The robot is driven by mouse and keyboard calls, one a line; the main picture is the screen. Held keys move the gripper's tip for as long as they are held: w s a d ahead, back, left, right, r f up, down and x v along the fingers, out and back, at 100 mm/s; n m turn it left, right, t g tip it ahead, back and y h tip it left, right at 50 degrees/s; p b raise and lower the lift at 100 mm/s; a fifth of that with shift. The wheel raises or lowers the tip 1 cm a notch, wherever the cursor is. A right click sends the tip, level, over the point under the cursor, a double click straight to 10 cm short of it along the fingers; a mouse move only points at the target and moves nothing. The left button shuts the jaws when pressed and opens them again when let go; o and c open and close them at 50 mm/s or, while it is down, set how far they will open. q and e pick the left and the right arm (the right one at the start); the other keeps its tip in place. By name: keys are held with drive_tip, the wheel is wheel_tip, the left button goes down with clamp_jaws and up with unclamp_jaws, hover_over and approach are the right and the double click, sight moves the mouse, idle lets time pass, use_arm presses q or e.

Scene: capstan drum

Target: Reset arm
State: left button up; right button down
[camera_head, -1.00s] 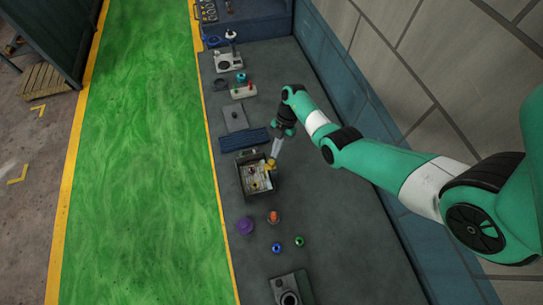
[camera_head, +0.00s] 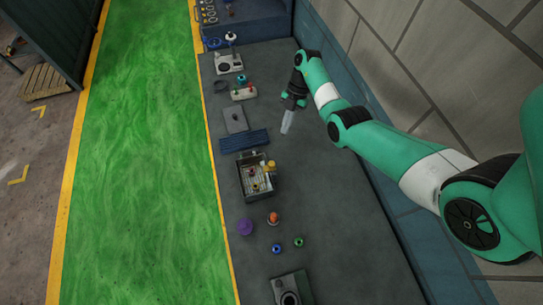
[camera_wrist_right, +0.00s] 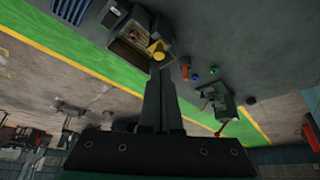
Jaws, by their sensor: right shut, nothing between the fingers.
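My right gripper (camera_head: 287,127) hangs above the grey workbench (camera_head: 345,225), right of the blue ribbed block and apart from everything on the bench. Its fingers are shut with nothing between them, and they also show closed together in the right wrist view (camera_wrist_right: 160,100). My left gripper is not in view. An open box (camera_head: 243,184) with small parts inside sits on the bench, below and left of the right gripper. A yellow piece (camera_head: 270,166) is at its right edge; it also shows in the right wrist view (camera_wrist_right: 157,55).
A blue ribbed block (camera_head: 244,141), a grey plate (camera_head: 235,120) and a white device (camera_head: 228,62) line the bench's left side. A purple disc (camera_head: 245,227), an orange piece (camera_head: 273,217) and small rings stand nearer. The bench's right part is clear. A wall (camera_head: 430,70) rises at right.

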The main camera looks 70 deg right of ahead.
drive_tip(key=shift+v, duration=0.95)
